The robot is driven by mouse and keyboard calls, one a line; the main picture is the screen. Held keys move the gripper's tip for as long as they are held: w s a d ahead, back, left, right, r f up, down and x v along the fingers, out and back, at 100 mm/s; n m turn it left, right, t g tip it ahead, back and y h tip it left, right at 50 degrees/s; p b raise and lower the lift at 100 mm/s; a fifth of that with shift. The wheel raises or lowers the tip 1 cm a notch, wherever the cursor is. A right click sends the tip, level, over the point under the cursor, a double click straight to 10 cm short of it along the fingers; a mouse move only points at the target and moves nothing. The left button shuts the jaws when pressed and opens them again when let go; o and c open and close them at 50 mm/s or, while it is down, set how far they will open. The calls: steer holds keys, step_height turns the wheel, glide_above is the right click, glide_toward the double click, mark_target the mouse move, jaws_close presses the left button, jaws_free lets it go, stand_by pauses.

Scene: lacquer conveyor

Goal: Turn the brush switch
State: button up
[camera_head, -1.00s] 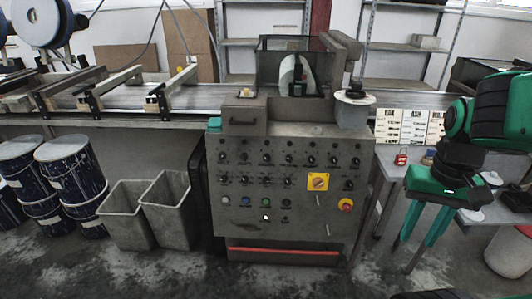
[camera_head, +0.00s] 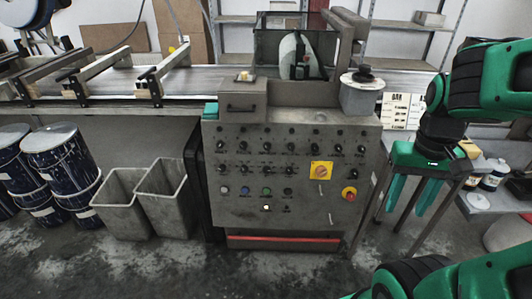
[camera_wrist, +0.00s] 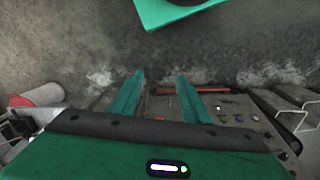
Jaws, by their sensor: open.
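The grey control panel (camera_head: 285,185) faces me at the centre of the head view, with two rows of small black knobs (camera_head: 266,146). The printed labels are too small to read, so I cannot tell which knob is the brush switch. My gripper (camera_head: 403,211) is open and empty, right of the panel, fingers pointing down. In the wrist view its fingers (camera_wrist: 160,78) are spread, with part of the panel (camera_wrist: 228,108) beyond them.
Two grey bins (camera_head: 163,205) and blue drums (camera_head: 60,155) stand left of the panel. The conveyor (camera_head: 120,84) runs behind. A side table (camera_head: 490,204) with bottles (camera_head: 493,178) is at right. The floor (camera_head: 215,265) before the panel is clear.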

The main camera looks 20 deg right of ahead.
steer(key=w+d+f+n+t+h, duration=0.1)
steer(key=w+d+f+n+h, duration=0.1)
steer(key=w+f+n+h, duration=0.75)
steer(key=w+d+f+n+t+h, duration=0.2)
steer(key=w+d+f+n, duration=0.15)
steer(key=w, duration=1.05)
steer(key=n+t+y, duration=0.7)
steer(key=n+t, duration=0.8)
steer(key=n, duration=0.9)
glide_toward(267, 149)
steer(key=x, duration=0.8)
steer(key=shift+w, duration=0.4)
steer(key=shift+c, duration=0.7)
steer(key=c, duration=0.9)
